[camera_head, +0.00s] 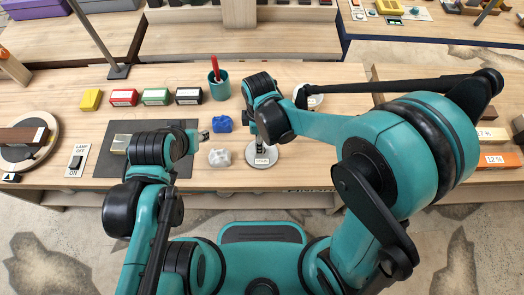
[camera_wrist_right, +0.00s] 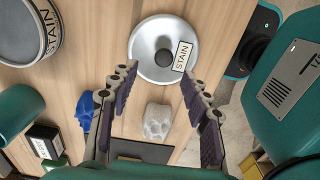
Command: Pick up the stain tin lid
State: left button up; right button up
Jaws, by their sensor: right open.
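The stain tin lid (camera_wrist_right: 147,40) is a round silver disc with a black knob and a white STAIN label. It lies flat on the wooden bench in the right wrist view. In the head view the lid (camera_head: 271,154) is partly hidden under my right gripper (camera_head: 261,143). In the right wrist view my right gripper (camera_wrist_right: 160,83) is open and empty, its fingertips spread and pointing toward the lid. The open tin (camera_wrist_right: 30,36) marked STAIN stands to the left there. My left gripper (camera_head: 205,135) is over the dark mat's right edge; its jaws are too small to judge.
A white lump (camera_head: 219,157) and a blue lump (camera_head: 222,124) lie left of the lid. A teal cup (camera_head: 219,88) with a red item and several small boxes (camera_head: 157,96) stand farther back. A dark mat (camera_head: 100,165) lies left. Bench space right of the lid looks clear.

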jog(key=f+b, duration=0.1)
jog(key=f, duration=0.3)
jog(key=f+b, duration=0.1)
jog(key=shift+s+d+f+b, duration=0.2)
jog(key=shift+d+f+b, duration=0.1)
jog(key=shift+d+f, duration=0.1)
jog(key=shift+r, duration=0.1)
jog(key=shift+c, duration=0.4)
grip_shut()
